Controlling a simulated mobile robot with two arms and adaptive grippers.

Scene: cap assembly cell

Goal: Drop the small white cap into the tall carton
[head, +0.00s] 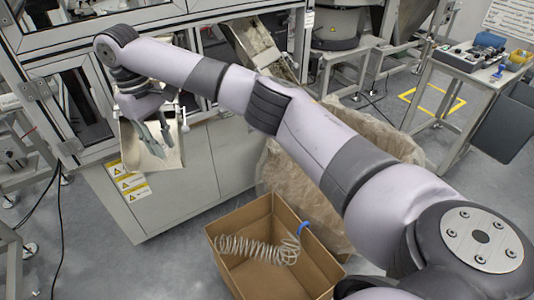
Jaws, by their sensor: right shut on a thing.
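My right arm reaches across the view to the left. Its gripper (156,138) points down into a pale metal chute tray (172,157) on the front of the machine. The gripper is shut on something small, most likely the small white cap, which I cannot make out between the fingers. An open brown cardboard carton (222,246) stands on the floor at the bottom middle, with a coiled clear hose (255,249) with a blue end in it. Behind it is a larger carton with a crumpled brown liner (290,180), partly hidden by my arm. My left gripper is out of view.
The grey machine cabinet (200,172) with yellow warning labels (128,180) fills the left. A side table (465,80) with a control box stands at the upper right. A dark cable (62,235) lies on the floor at the left. Floor left of the carton is clear.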

